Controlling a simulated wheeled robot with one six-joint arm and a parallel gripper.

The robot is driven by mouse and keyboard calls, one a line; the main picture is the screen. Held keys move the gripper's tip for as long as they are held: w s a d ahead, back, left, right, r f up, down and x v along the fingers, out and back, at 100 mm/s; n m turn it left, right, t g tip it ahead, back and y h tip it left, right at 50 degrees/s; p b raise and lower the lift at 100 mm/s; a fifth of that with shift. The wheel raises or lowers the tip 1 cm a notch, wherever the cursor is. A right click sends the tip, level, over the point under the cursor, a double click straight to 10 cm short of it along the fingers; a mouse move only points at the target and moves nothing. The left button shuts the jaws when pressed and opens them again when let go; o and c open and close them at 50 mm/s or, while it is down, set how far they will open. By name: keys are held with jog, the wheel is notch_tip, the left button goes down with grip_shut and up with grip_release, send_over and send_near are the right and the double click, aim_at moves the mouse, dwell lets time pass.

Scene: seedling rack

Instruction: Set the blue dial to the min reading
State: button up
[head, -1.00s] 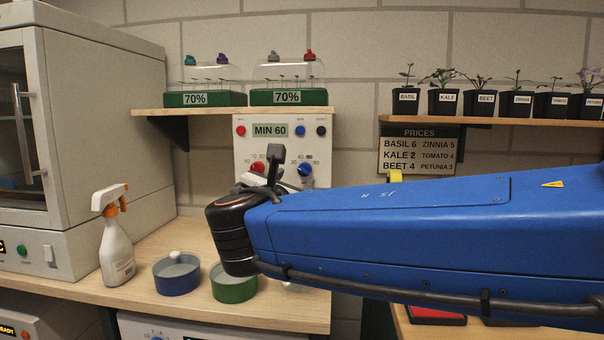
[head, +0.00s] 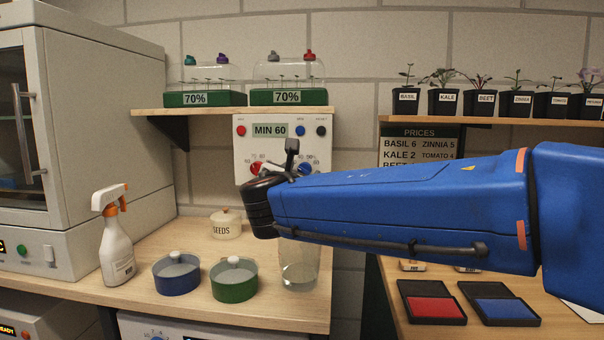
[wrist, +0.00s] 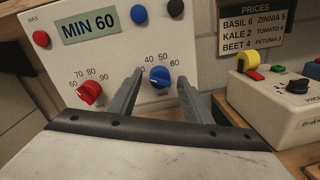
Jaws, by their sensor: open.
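The blue dial (wrist: 160,76) is on the front of a white control panel (wrist: 128,85). In the wrist view it appears between the two fingers of my open gripper (wrist: 160,74); I cannot tell whether they touch it. Scale numbers 40, 50 and 60 show around it, others are hidden by a finger, and its pointer setting is hard to read. The panel's display (wrist: 90,25) reads MIN 60. In the head view my gripper (head: 292,158) is in front of the panel and partly covers the blue dial (head: 307,168).
A red dial (wrist: 89,92) is left of the blue one. Red, blue and dark buttons flank the display. Below my arm are a glass beaker (head: 300,272), a green pot (head: 234,288) and a seeds jar (head: 226,230). A shelf with humidity domes (head: 287,95) is above the panel.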

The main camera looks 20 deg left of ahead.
jog(key=c, duration=1)
jog(key=m, duration=0.4)
jog(key=shift+r+m, duration=0.1)
jog(key=shift+m, duration=0.3)
jog(key=m, duration=0.5)
jog(key=shift+g, duration=0.4)
jog(key=m, duration=0.3)
jog(key=shift+m, duration=0.3)
jog(key=m, duration=0.3)
jog(key=shift+d+r+m+y, duration=0.1)
jog(key=shift+m+y, duration=0.2)
jog(key=shift+y, duration=0.1)
jog(key=m, duration=0.5)
jog(key=shift+m+y, duration=0.3)
jog(key=shift+m, duration=0.1)
jog(key=shift+d, duration=0.1)
